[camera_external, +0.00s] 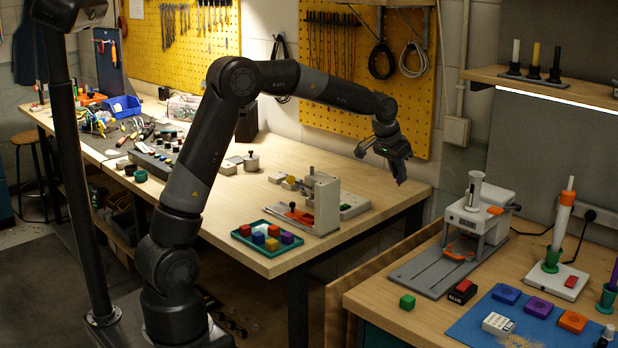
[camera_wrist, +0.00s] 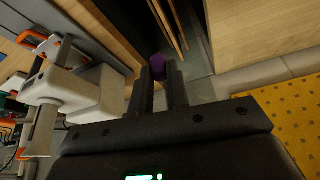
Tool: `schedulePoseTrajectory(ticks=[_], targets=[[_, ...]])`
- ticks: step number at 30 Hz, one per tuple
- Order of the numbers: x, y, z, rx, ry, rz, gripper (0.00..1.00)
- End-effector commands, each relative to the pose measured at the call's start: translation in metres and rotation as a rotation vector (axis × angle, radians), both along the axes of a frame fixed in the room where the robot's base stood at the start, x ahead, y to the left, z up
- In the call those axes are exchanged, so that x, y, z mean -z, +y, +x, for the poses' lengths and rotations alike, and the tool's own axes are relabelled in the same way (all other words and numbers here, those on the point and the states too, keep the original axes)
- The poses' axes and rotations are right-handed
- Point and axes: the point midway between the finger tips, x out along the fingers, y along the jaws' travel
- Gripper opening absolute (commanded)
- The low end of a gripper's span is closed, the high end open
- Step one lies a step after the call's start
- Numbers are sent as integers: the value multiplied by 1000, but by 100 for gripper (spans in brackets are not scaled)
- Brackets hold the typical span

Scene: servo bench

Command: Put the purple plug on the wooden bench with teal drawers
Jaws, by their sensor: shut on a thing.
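My gripper (camera_external: 398,172) hangs in the air at the end of the outstretched arm, above the right end of the long wooden bench (camera_external: 235,205). In the wrist view my gripper (camera_wrist: 163,75) is shut on the purple plug (camera_wrist: 159,62), which shows between the fingertips. The plug cannot be made out in the external view. The wooden bench with teal drawers (camera_external: 385,297) appears to be the one at front right, with a strip of teal front below its top. A gap separates the gripper from this bench.
A green tray of coloured blocks (camera_external: 250,245) and a white press (camera_external: 322,205) stand on the long bench. The other bench holds a grey-railed fixture (camera_external: 440,268), a green cube (camera_external: 407,302), a red-black block (camera_external: 462,291) and a blue mat (camera_external: 470,325). Bare wood shows at its left front.

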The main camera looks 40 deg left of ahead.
Motion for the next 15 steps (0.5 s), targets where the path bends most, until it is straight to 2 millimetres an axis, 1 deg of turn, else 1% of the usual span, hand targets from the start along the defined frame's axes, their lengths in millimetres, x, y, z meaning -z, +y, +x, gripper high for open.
schedulePoseTrajectory(ticks=[1, 2, 3, 5, 6, 8, 9, 11, 12, 14, 15], targets=[[-1, -28, -12, 50, 0, 0, 0], [0, -43, -19, 77, 0, -1, 0], [0, -63, -29, 113, 0, 0, 0], [0, -92, -45, 168, 1, 0, 0], [0, -111, -56, 204, 0, 0, 0], [1, -138, -75, 260, 0, 0, 0], [1, -156, -88, 297, 0, 0, 0], [1, -181, -109, 353, 0, 0, 0], [2, -197, -123, 391, 0, 1, 0], [3, -221, -146, 447, 0, 0, 0], [3, -236, -163, 485, 0, 1, 0]])
